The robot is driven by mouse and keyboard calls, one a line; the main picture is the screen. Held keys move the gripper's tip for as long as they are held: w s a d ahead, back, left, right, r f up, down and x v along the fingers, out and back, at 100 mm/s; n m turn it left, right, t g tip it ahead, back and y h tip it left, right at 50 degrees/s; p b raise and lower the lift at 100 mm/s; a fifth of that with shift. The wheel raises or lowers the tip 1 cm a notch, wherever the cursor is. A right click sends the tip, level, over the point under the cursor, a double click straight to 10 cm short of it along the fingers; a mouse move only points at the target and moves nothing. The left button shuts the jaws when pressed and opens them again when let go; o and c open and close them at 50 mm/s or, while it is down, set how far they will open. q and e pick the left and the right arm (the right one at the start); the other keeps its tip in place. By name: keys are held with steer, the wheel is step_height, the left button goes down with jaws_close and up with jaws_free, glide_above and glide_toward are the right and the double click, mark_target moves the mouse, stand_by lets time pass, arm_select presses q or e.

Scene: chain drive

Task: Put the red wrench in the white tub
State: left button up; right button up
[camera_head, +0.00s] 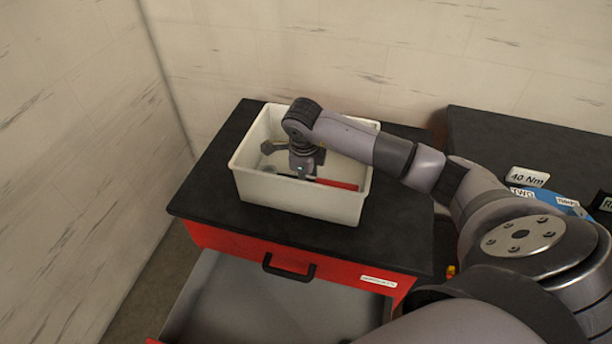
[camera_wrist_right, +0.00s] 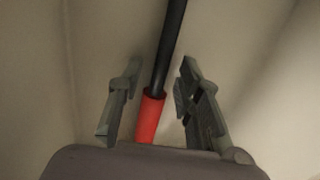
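The red wrench (camera_head: 338,184) is inside the white tub (camera_head: 300,199), its red handle close to the front wall. The right wrist view shows its red handle (camera_wrist_right: 149,118) and dark shaft running between my right gripper's fingers. My right gripper (camera_wrist_right: 160,78) is open, with a gap between the wrench and each finger. In the head view my right gripper (camera_head: 303,172) reaches down into the tub from above. The far end of the wrench is out of the wrist view. My left gripper is not in view.
The tub stands on a black-topped red cabinet (camera_head: 210,180) with an open, empty-looking drawer (camera_head: 265,305) below. A dark table (camera_head: 530,140) at right carries labels, one reading "40 Nm", and a blue item (camera_head: 545,196). Walls stand behind and left.

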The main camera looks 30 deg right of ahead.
steer(key=shift+r, duration=0.5)
step_height(320, 180, up, 11)
steer(key=s+a+b, duration=0.1)
steer(key=b, duration=0.1)
steer(key=shift+s+a, duration=0.3)
steer(key=shift+s, duration=0.05)
steer(key=shift+r, duration=0.1)
